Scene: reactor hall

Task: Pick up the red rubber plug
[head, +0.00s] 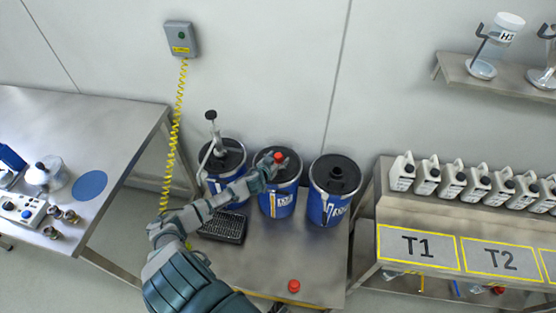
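A small red plug (279,157) shows at the lid of the middle blue drum (277,203), right at the fingertips of my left gripper (271,165). The fingers reach over that drum's black lid. Whether they are closed on this plug or only beside it is too small to tell. A second small red plug-like piece (294,286) lies apart on the low metal table (255,270), near its front edge. My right gripper is not in view.
The left drum (222,155) carries a hand pump; the right drum (337,174) has an open-looking black lid. A black grate (223,227) lies before the drums. White canisters (453,181) line the right bench, and a steel table (90,130) stands left. The low table's front middle is mostly clear.

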